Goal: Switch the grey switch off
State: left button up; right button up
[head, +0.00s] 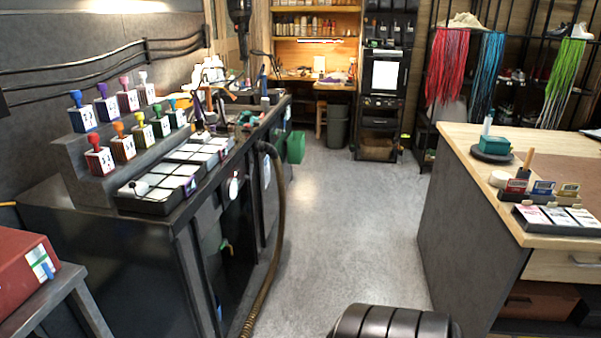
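I cannot clearly pick out a grey switch. Small boxes with coloured knobs stand in stepped rows on the left bench. One box with a pale whitish or greyish knob (144,88) is at the right end of the back row; I cannot tell if it is a switch. A red box (22,268) at the left edge bears a pale panel with blue and green marks, too small to make out. Neither of my grippers is in view.
The dark bench (120,245) runs along the left, with a brown hose (279,215) down its front. A wood-topped counter (470,140) stands at the right. Open grey floor (345,220) lies between them. A green bin (296,147) stands by the bench's far end.

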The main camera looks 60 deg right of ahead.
aim_at(249, 178)
jog(key=z, duration=1.75)
jog(key=i+l, duration=0.3)
jog(key=i, duration=0.25)
jog(key=i+l, duration=0.25)
jog(key=i, duration=0.25)
jog(key=i+l, duration=0.3)
jog(key=i, duration=0.25)
jog(key=i+l, duration=0.3)
jog(key=i, duration=0.2)
jog(key=i+l, duration=0.25)
jog(key=i, duration=0.3)
jog(key=i+l, duration=0.3)
jog(key=i, duration=0.25)
